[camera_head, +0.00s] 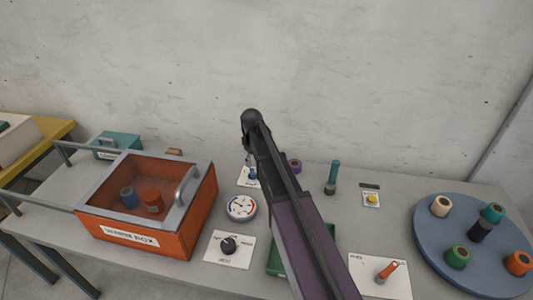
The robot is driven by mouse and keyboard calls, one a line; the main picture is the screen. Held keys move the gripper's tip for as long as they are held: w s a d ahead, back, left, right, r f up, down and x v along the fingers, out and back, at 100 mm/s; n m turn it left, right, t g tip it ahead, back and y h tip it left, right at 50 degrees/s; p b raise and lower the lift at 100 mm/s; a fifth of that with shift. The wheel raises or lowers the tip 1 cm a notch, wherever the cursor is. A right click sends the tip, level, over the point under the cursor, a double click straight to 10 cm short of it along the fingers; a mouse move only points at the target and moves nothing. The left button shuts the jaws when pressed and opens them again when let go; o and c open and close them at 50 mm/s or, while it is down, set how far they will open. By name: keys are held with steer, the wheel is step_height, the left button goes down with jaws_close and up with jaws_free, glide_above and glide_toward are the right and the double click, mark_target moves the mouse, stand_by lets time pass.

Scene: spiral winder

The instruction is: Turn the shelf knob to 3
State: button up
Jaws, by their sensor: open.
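A black round knob (229,245) sits on a white plate with small marks around it, in front of the gauge. A small blue knob or peg (252,174) stands on another white plate farther back. The lettering is too small to tell which one is the shelf knob or which number it points at. My dark arm crosses the middle of the view. My gripper (249,160) appears small beyond the arm's bend, pointing down just above the blue piece. It is open and empty; contact with the blue piece cannot be told.
An orange clear-lidded box (180,238) holds spools at left. A round gauge (241,207) is behind the black knob. My arm partly covers a green tray (275,262). An orange-handled lever (388,271), yellow button (372,199) and blue turntable (435,245) with several spools are at right.

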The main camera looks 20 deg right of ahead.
steer(key=shift+r+p, duration=3.8)
steer(key=shift+r, duration=0.35)
steer(key=s+r+m+p, duration=0.3)
steer(key=s+r+p, duration=0.1)
steer(key=s, duration=0.6)
steer(key=s+r+m+p, duration=0.2)
steer(key=s+r+p, duration=0.3)
steer(key=s, duration=0.5)
steer(key=shift+s+a+r+m+p, duration=0.2)
steer(key=shift+s+r+m+p, duration=0.1)
steer(key=shift+m, duration=0.1)
steer(key=shift+w+f, duration=0.1)
steer(key=shift+w, duration=0.05)
steer(key=b, duration=1)
glide_above(253, 171)
step_height(253, 171, down, 10)
steer(key=shift+w, duration=0.2)
steer(key=shift+f, duration=0.15)
step_height(253, 171, down, 14)
steer(key=b, duration=1.4)
steer(key=shift+r, duration=0.2)
